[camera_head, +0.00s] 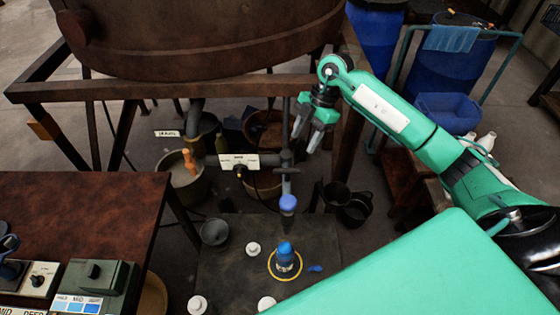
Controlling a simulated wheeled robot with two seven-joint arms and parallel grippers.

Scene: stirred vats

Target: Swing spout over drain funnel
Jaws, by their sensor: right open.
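The spout (286,188) hangs at the right end of a horizontal pipe (262,160) under the vat, with a blue tip (288,203) pointing down above a dark mat. A small grey funnel-like cup (214,233) stands at the mat's left edge. A tag that seems to read DRAIN (167,133) is by a wide pot (178,190) farther left; I cannot tell which one is the drain funnel. My right gripper (307,133) is open and empty, pointing down just right of the spout's upright pipe. My left gripper is not in view.
The rusty vat frame beam (200,88) crosses above the pipes. A blue-capped bottle (285,258) stands on the dark mat (225,275) with white knobs around it. A brown table (80,215) with a control box (97,280) is at left. Black buckets (350,205) stand right.

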